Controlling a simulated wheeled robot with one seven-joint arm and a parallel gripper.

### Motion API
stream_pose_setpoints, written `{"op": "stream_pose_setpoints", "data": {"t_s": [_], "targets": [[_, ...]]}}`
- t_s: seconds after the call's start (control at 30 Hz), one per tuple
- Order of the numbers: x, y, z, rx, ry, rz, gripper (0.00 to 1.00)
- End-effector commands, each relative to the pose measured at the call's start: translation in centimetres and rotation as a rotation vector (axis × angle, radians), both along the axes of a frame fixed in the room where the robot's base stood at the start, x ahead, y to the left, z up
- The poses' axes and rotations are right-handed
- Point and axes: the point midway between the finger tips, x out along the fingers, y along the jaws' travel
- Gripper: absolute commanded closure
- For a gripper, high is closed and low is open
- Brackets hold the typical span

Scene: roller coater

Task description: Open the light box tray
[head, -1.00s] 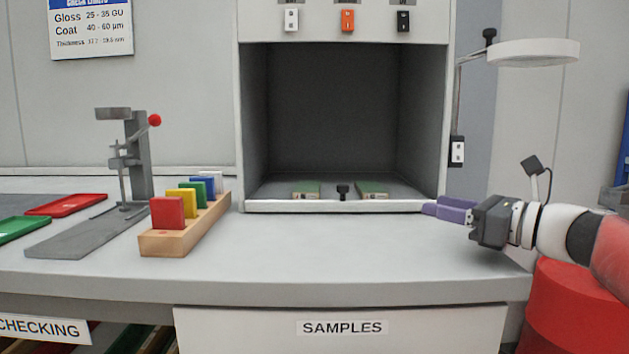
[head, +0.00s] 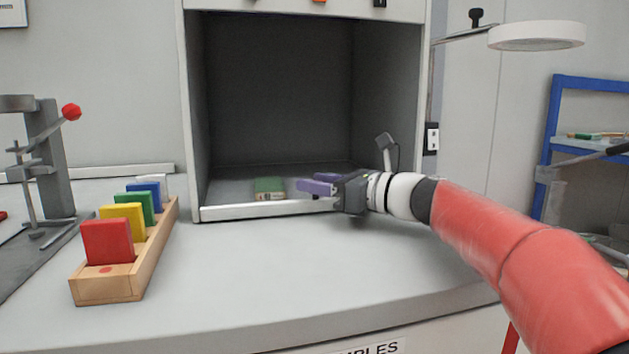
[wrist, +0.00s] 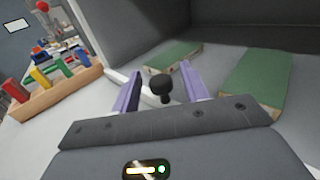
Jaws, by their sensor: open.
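The light box (head: 279,95) is a grey open-fronted box standing on the bench. Its tray (head: 225,188) lies at the bottom, with a pale front lip along the box's front edge. A small black knob (wrist: 161,88) shows in the wrist view, between the purple fingers of my gripper (wrist: 160,80); I cannot tell whether they touch it. In the head view my gripper (head: 318,185) hides the knob. My gripper is open at the tray's front. A green-topped block (head: 269,188) lies on the tray; the wrist view shows another green-topped block (wrist: 256,82) at the right.
A wooden rack (head: 135,262) with coloured panels stands on the bench to the left. A grey stand with a red knob (head: 71,112) is further left. A ring lamp (head: 536,36) hangs at upper right. The bench front (head: 260,300) is clear.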

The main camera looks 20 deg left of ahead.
Motion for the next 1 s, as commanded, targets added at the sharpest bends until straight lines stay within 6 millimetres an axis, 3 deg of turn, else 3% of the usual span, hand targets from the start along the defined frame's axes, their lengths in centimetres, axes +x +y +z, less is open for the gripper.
{"op": "stream_pose_setpoints", "data": {"t_s": [0.37,0.7,1.0], "targets": [[0.2,0.87,0.0,0.0,0.0,-0.001,0.56],[0.2,0.84,0.0,0.0,0.0,-0.001,0.99],[-0.06,0.66,-0.03,0.0,0.0,-0.001,1.0]]}}
